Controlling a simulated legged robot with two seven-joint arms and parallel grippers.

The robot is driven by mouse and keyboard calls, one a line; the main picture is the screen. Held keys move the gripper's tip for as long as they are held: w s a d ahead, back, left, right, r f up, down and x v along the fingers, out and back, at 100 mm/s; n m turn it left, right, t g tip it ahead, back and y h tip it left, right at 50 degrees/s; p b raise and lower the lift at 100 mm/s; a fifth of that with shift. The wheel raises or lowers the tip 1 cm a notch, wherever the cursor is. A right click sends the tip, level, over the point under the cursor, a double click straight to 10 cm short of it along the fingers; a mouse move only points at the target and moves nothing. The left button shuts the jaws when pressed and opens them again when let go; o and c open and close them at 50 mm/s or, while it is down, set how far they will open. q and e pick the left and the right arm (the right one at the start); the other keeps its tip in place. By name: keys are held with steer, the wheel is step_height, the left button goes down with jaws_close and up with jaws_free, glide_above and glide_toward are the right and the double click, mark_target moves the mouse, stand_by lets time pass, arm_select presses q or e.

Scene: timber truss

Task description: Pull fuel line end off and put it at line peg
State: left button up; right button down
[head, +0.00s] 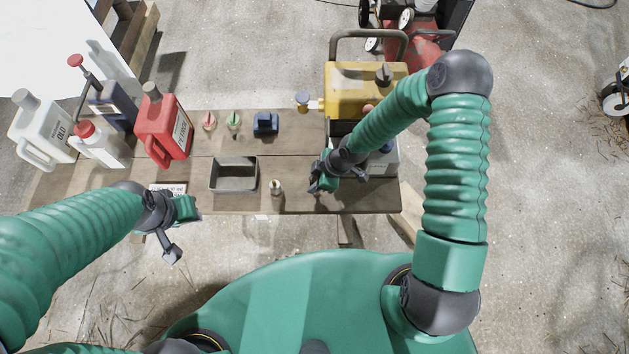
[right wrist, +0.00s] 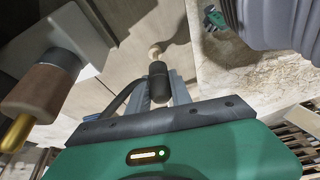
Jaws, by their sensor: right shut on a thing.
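My right gripper (head: 320,184) is over the front right part of the wooden bench. In the right wrist view its fingers (right wrist: 160,92) are shut on a dark cylindrical piece, which looks like the fuel line end (right wrist: 158,82). A dark hose curves away to its left. A pale knob (right wrist: 155,51) shows just past the piece; I cannot tell whether they touch. I cannot pick out the line peg for certain. My left gripper (head: 176,228) hangs near the bench's front edge at the left, apart from the objects; its jaw opening is unclear.
A yellow tank unit (head: 350,88) stands at the bench's back right, partly behind my right arm. A grey tray (head: 234,190) and a small brass-topped piece (head: 276,187) are left of my right gripper. A red can (head: 163,130) and several bottles stand at the left.

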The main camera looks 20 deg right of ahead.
stand_by(0.5)
steer(key=shift+d, duration=0.25)
steer(key=shift+p, duration=0.4)
steer(key=shift+f, duration=0.15)
steer(key=shift+f+b, duration=1.1)
steer(key=shift+f, duration=0.3)
steer(key=c, duration=1.1)
jaws_free()
steer(key=shift+r, duration=0.15)
